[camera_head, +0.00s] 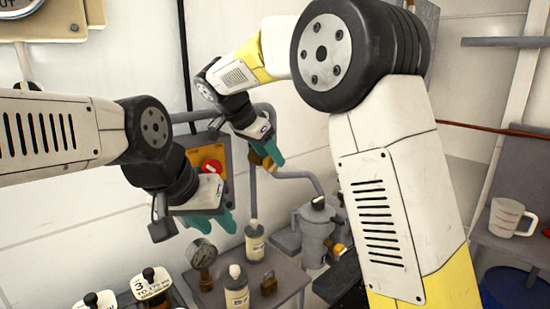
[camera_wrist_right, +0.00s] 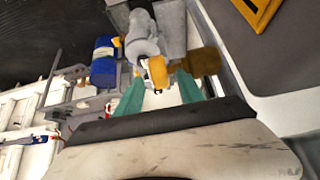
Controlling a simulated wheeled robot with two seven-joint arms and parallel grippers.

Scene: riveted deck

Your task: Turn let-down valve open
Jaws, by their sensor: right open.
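No label that I can read names the let-down valve. A brass fitting (camera_head: 262,161) sits on the grey pipework, partly hidden by my right gripper (camera_head: 268,157). In the right wrist view, the open teal fingers of my right gripper (camera_wrist_right: 158,92) point at the pipework, and a brown-brass part (camera_wrist_right: 205,62) is close to the right finger. A yellow-orange part (camera_wrist_right: 157,71) shows between the fingers; I cannot tell its distance. A red knob (camera_head: 211,167) is on a yellow panel behind my left gripper (camera_head: 214,221). The left gripper's teal fingers are apart and look empty, above the bench.
A pressure gauge (camera_head: 202,253), white bottles (camera_head: 254,242), a brass padlock (camera_head: 268,284) and labelled black-knobbed valves (camera_head: 151,282) stand below the left gripper. A grey pot (camera_head: 315,238) is right of them. A measuring cup (camera_head: 508,217) sits on the right shelf.

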